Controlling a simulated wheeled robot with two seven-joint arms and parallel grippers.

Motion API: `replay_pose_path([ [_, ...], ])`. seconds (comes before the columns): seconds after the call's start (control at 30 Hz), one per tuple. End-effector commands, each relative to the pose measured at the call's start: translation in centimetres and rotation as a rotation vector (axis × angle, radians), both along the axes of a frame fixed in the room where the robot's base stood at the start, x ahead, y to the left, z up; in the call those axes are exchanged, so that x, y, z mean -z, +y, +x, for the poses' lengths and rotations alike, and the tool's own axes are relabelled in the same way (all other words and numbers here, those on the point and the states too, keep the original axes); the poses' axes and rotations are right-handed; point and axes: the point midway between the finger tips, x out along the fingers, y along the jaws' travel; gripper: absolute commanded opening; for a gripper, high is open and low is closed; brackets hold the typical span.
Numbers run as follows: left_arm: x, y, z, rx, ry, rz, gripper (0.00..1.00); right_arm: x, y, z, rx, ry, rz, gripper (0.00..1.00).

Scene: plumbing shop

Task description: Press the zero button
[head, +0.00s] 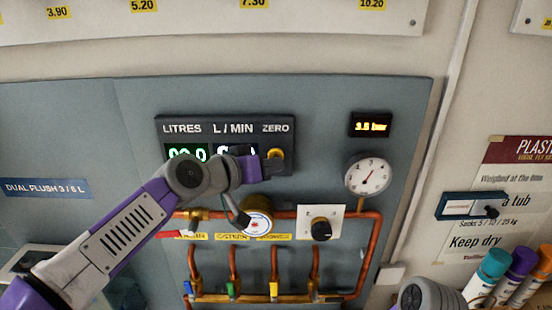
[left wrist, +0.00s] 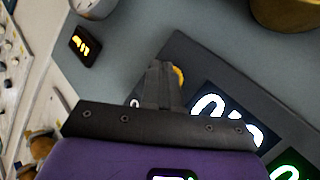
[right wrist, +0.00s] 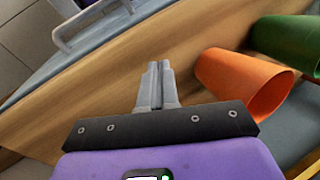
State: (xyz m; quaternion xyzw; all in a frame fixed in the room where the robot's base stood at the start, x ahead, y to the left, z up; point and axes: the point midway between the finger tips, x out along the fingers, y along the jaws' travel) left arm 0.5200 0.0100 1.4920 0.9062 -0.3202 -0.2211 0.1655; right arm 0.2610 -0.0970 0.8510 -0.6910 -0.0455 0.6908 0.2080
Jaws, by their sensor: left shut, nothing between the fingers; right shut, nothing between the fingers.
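The zero button (head: 276,154) is a yellow round button under the word ZERO, at the right of the dark meter panel (head: 225,119). My left gripper (head: 281,167) is shut and empty, its fingertips at the button's lower edge in the head view. In the left wrist view the shut fingers (left wrist: 172,72) cover most of the button, and a yellow rim (left wrist: 179,77) shows beside the tips. I cannot tell if they touch it. My right gripper (right wrist: 157,72) is shut and empty, seen only in the right wrist view.
A pressure gauge (head: 368,175) and a small bar display (head: 370,124) are right of the panel. Copper pipes (head: 374,250) and a black knob (head: 321,229) lie below. An orange cup (right wrist: 243,82) and a green cup (right wrist: 288,42) are near my right gripper.

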Motion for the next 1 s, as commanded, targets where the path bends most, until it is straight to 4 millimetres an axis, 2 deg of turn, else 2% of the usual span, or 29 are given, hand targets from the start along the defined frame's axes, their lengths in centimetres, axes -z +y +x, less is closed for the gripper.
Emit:
replay_pose_path([
  [0.23,0.0,0.0,-0.5,0.001,-0.001,0.0,0.0,0.2,0.0,0.0,0.0,0.0,0.0,0.0],
  [0.8,0.0,0.0,-5.8,0.001,0.0,-0.001,0.0,1.3,0.0,0.0,0.0,0.0,0.0,0.0],
  [1.0,0.0,0.0,-6.0,0.001,0.0,0.001,0.0,1.3,0.0,0.0,0.0,0.0,0.0,0.0],
])
